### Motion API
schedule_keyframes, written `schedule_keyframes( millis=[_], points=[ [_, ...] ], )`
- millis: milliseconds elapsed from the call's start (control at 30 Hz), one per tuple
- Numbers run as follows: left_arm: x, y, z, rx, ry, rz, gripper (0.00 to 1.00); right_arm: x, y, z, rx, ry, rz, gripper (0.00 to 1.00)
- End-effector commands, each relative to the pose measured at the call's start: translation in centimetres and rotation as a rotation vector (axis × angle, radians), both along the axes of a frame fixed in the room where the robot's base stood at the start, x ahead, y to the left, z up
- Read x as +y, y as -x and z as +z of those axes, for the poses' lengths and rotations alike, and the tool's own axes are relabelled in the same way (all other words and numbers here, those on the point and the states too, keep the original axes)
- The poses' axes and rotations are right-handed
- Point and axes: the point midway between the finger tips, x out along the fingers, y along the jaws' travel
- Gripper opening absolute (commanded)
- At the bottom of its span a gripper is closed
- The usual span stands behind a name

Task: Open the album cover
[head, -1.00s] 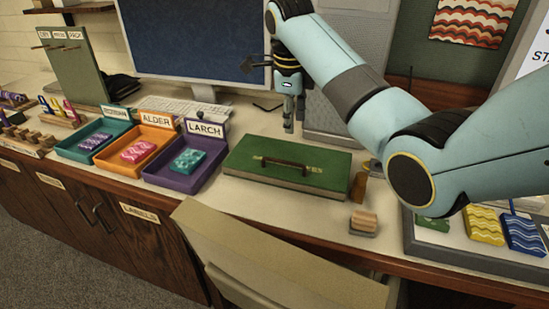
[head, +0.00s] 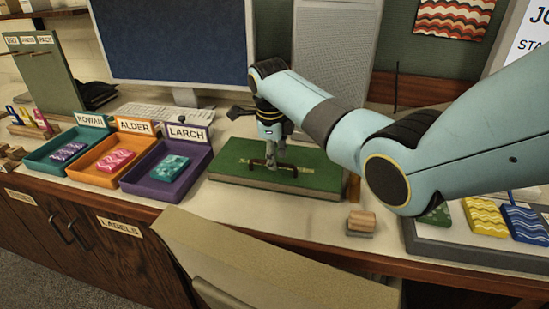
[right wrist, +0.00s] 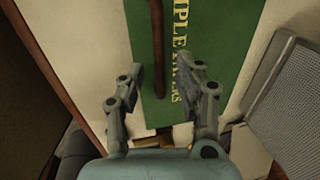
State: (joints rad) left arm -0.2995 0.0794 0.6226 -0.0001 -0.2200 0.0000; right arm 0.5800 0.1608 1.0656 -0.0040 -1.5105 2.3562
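The album is a green, flat book (head: 225,163) lying closed on the desk, with a dark bar handle (head: 257,163) on its cover. The right wrist view shows its green cover (right wrist: 205,25), gold lettering and the brown handle (right wrist: 157,50). My right gripper (head: 272,161) is above the cover at the handle, pointing down. In the right wrist view it is open (right wrist: 167,76), with a finger to each side of the handle's line. I cannot tell whether it touches the handle. My left gripper is in neither view.
Left of the album stand a purple tray (head: 196,178) labelled LARCH, an orange tray (head: 97,178) labelled ALDER and a teal tray (head: 42,163). A small wooden block (head: 361,221) is right of the album. A monitor (head: 170,40) stands behind; a chair back (head: 250,265) is in front.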

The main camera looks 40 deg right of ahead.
Motion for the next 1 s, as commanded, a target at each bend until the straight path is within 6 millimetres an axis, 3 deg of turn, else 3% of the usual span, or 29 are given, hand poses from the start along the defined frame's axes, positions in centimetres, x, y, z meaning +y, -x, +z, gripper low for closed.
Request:
schedule_keyframes(
  millis=[367,633,1000],
  points=[
    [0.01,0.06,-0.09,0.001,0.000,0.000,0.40,-0.11,-0.12,-0.88,-0.001,0.000,0.001,0.34],
    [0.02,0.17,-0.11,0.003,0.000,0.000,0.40,-0.10,-0.11,-0.88,-0.001,-0.001,0.000,0.02],
    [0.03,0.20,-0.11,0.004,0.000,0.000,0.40,-0.09,-0.10,-0.89,-0.001,-0.001,0.001,0.00]
  ],
)
